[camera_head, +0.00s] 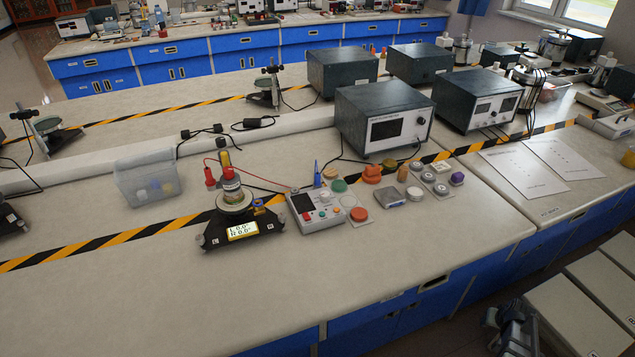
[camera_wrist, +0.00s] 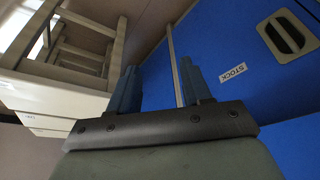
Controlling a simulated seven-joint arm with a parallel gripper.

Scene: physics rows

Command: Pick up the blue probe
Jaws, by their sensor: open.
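The blue probe (camera_head: 317,176) stands upright on the lab bench (camera_head: 430,230), a slim blue piece at the back edge of a small grey meter box (camera_head: 318,212). The foot of the probe is partly hidden by nearby pieces. My gripper (camera_wrist: 157,88) shows in the wrist view with its two dark fingers apart and nothing between them. It faces the blue cabinet front below the bench top, far from the probe. A dark part of my arm shows at the lower right of the head view. The probe is not in the wrist view.
Left of the meter box stands a black device (camera_head: 240,232) with a red probe and cable. Round coloured pieces, such as an orange disc (camera_head: 359,214), lie close to the right. A big grey instrument (camera_head: 383,118) stands behind. The bench front is clear. Stools (camera_head: 575,310) stand at lower right.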

